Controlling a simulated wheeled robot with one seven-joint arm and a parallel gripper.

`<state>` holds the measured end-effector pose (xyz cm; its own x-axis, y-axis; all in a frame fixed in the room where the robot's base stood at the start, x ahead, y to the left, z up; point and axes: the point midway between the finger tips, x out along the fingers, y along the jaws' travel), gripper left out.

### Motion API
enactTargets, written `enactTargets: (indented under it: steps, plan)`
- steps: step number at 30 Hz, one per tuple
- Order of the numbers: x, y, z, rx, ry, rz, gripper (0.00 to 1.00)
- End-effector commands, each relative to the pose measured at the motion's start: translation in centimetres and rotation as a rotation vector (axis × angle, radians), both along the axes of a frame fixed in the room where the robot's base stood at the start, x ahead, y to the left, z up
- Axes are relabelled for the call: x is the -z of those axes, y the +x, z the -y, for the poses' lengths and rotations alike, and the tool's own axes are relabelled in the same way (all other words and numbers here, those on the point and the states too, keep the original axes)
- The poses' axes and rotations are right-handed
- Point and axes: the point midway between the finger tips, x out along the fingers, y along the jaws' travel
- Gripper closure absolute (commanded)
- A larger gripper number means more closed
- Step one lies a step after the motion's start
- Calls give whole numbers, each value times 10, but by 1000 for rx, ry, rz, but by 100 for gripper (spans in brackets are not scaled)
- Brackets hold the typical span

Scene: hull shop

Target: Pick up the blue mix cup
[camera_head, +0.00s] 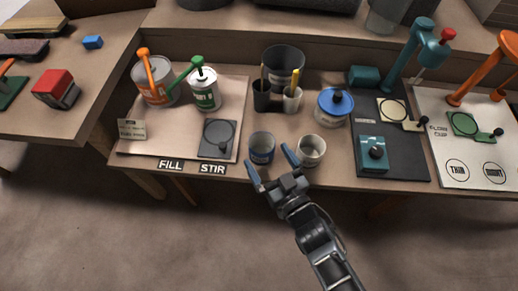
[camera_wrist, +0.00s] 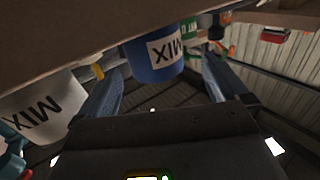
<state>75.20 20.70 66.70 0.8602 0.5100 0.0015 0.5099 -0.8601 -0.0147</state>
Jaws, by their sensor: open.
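The blue mix cup (camera_head: 262,149) stands upright near the front edge of the workbench. In the wrist view the blue cup (camera_wrist: 152,60) appears upside down with a white MIX label, between and beyond my two fingers. My gripper (camera_head: 271,163) is open and empty at the bench's front edge, with its blue-grey fingers on either side of the blue cup's front in the head view. I cannot tell whether the fingers touch it. A pale mix cup (camera_head: 312,151) stands just right of the right finger; it also shows at left in the wrist view (camera_wrist: 38,108).
Behind stand a dark bucket (camera_head: 284,66), small holders with sticks and a blue-lidded can (camera_head: 334,106). Left is a FILL/STIR board (camera_head: 137,147) with pump cans. Right are a dark mat (camera_head: 400,168) and a teal device (camera_head: 373,153). The floor in front is clear.

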Motion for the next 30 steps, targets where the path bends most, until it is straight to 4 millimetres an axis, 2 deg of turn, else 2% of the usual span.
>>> enactTargets:
  steps: [12, 22, 30]
  plan:
    - [2, 45, -22, 2, -1, -1, 0]
    - [2, 51, -25, 2, -1, -1, 0]
    - [2, 50, -25, 2, -1, 0, 26]
